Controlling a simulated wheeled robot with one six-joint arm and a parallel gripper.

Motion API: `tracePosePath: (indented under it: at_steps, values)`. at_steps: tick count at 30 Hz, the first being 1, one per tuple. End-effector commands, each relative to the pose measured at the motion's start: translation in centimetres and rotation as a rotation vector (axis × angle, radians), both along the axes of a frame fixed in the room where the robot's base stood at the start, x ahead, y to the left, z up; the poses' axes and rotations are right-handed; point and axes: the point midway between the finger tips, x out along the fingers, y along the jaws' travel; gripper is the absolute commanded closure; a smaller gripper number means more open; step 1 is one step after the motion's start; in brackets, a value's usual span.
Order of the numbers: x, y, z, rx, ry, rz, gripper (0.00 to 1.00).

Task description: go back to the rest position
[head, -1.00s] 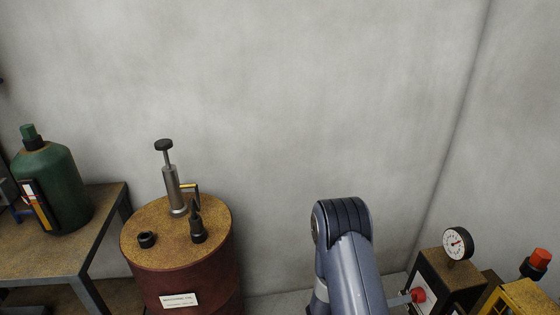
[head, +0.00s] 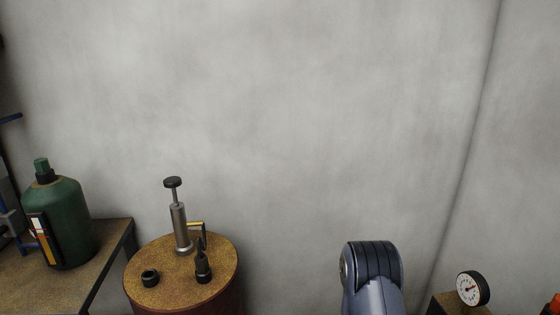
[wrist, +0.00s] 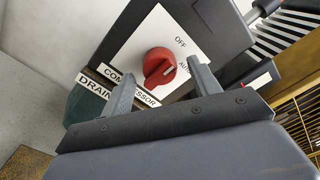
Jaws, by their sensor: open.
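In the wrist view my gripper (wrist: 160,92) is open, with its two grey fingers apart. Beyond the fingertips is a red rotary knob (wrist: 160,67) on a white plate marked OFF and AUTO, with a COMPRESSOR label (wrist: 128,85) below it. Nothing is seen held between the fingers. Whether a finger touches the knob or plate cannot be told. In the head view only my arm shows at the bottom right; the gripper is out of that picture.
A rusty drum (head: 150,293) with a hand pump (head: 179,225) stands left of my arm. A green bottle (head: 68,225) stands on a metal table (head: 110,240) at far left. A pressure gauge (head: 473,288) is right of my arm. Bare wall (head: 300,120) fills the upper head view.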

Motion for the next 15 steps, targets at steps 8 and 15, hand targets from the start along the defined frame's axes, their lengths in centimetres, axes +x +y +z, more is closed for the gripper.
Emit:
tracePosePath:
  at_steps: [8, 15]
  values:
    - [-0.5, 4.3, 0.0, 0.001, 0.001, 0.005, 0.42]
    - [-1.0, 8.0, 0.0, 0.0, 0.002, 0.004, 0.42]
